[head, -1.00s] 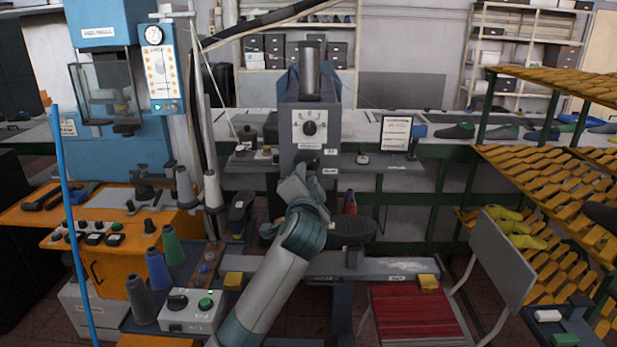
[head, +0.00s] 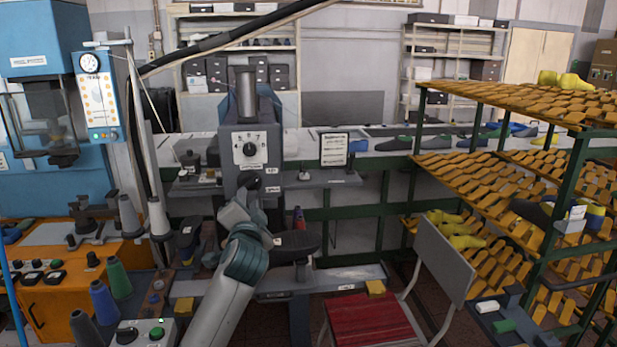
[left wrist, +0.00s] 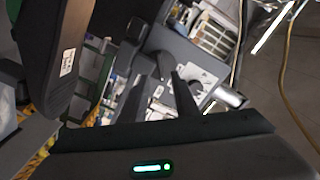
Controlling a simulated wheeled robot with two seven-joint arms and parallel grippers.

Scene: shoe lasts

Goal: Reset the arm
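My left arm rises from the bottom of the head view, and its gripper (head: 254,184) is in front of the grey machine, partly hidden by my wrist. In the left wrist view the two dark fingers of the left gripper (left wrist: 160,82) stand apart with nothing held between them. My right gripper is in neither view.
The grey machine (head: 252,150) with a dial stands ahead, a blue machine (head: 40,100) at left. A red-seated chair (head: 370,318) is at lower right. A rack (head: 565,150) of orange slats holds yellow lasts (head: 462,241). Thread cones (head: 118,278) stand at lower left.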

